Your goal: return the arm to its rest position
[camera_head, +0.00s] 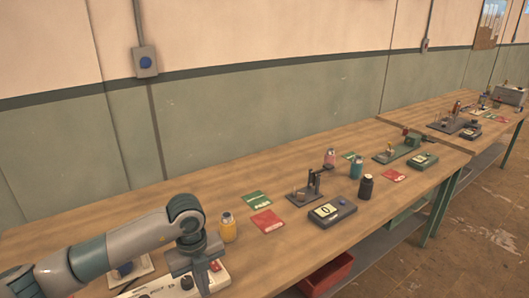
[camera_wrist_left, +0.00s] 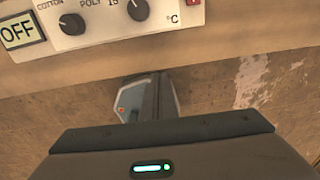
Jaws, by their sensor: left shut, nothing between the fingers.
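My left arm comes in from the left in the head view, over the near end of the wooden bench (camera_head: 330,155). Its gripper (camera_head: 204,283) is shut and empty and points down in front of a white control box (camera_head: 158,287). The box partly hides behind the arm. In the left wrist view the box (camera_wrist_left: 95,25) shows an OFF label and two dark knobs at the top, apart from the dark gripper body below. My right gripper is not in view.
A yellow-labelled bottle (camera_head: 228,228) stands close right of the gripper, with a red card (camera_head: 267,221) and a green card (camera_head: 257,199) beyond. A dark scale (camera_head: 331,213) and dark bottle (camera_head: 366,187) stand farther right. A red bin (camera_head: 327,273) sits below the bench.

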